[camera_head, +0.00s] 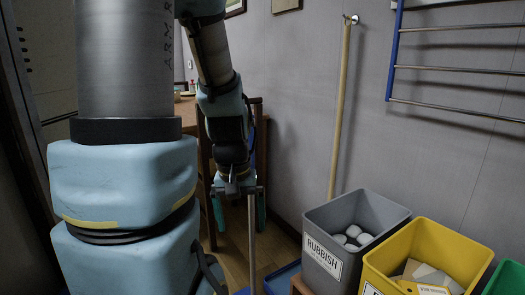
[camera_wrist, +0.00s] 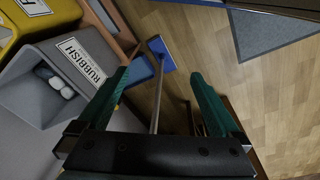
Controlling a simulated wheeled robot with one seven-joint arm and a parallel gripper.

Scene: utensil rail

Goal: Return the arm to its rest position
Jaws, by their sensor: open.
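My gripper (camera_head: 240,212) is open, with its two teal fingers pointing down in the head view. In the wrist view the fingers of my gripper (camera_wrist: 160,76) are spread wide. A thin grey pole (camera_head: 252,245) runs down below the gripper. In the wrist view this pole (camera_wrist: 157,95) shows between the spread fingers and leads to a blue head (camera_wrist: 161,53) near the floor. I cannot tell whether a finger touches the pole. My arm hangs down from the top of the head view.
A grey rubbish bin (camera_head: 322,250) and a yellow bin (camera_head: 405,262) stand at the right, both holding items. A green bin (camera_head: 507,280) is partly visible. A wooden pole (camera_head: 341,110) hangs on the wall beside a blue-framed rail (camera_head: 394,50). A wooden table (camera_head: 187,108) stands behind my arm.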

